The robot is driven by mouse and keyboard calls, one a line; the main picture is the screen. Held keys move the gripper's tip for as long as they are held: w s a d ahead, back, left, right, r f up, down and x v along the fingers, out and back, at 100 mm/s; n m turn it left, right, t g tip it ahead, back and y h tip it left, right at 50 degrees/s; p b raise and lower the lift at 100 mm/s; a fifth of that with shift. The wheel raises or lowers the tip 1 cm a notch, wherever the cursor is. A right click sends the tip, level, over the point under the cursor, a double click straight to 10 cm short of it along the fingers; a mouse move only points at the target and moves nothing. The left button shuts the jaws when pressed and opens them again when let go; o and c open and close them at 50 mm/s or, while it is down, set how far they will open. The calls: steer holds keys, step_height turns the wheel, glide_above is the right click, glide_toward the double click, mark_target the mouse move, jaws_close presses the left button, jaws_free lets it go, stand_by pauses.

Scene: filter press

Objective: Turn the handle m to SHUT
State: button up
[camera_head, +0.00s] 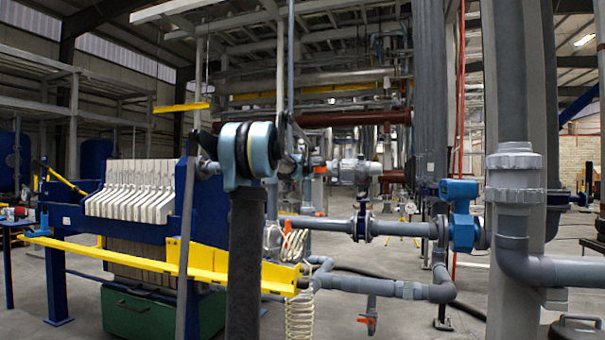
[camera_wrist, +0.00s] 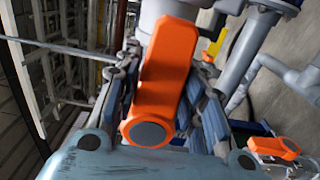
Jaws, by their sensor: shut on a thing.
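An orange valve handle (camera_wrist: 166,75) with a dark round hub cap fills the middle of the wrist view. Its long lever points away from the hub towards the top of the picture, over a pale grey valve body (camera_wrist: 168,12). My gripper (camera_wrist: 165,95) is shut on the handle, with one finger on each side of the lever. In the head view my gripper (camera_head: 299,150) is at a grey pipe fitting, and the handle is mostly hidden there behind my arm. No letter m or SHUT mark can be read.
A filter press with white plates (camera_head: 135,190) and a yellow rail (camera_head: 160,260) stands left. Grey pipes (camera_head: 400,229) and a blue valve actuator (camera_head: 460,190) are right. Another orange handle (camera_head: 368,322) hangs lower; an orange handle also shows in the wrist view's lower right.

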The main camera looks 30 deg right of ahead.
step_height(320, 180, down, 2)
steer(key=m, duration=0.3)
steer(key=shift+w+a+m, duration=0.15)
steer(key=shift+m, duration=0.15)
steer(key=shift+w+a+f+m, duration=0.15)
steer(key=shift+f+m, duration=0.35)
steer(key=shift+m, duration=0.6)
steer(key=shift+w+a+f+m, duration=0.4)
steer(key=shift+w+f+m, duration=0.1)
steer(key=shift+m, duration=1.05)
steer(key=shift+w+a+f+m, duration=0.4)
steer(key=shift+w+a+m, duration=0.1)
steer(key=shift+m, duration=1)
steer(key=shift+w+a+f+m, duration=0.35)
steer(key=shift+w+f+m, duration=0.15)
steer(key=shift+m, duration=1.05)
steer(key=shift+w+a+m, duration=0.35)
steer(key=shift+w+m, duration=0.05)
steer(key=shift+m, duration=0.55)
steer(key=shift+w+a+m, duration=0.3)
steer(key=shift+w+m, duration=0.05)
steer(key=shift+m, duration=0.6)
steer(key=o, duration=1.2)
steer(key=shift+w+f, duration=0.1)
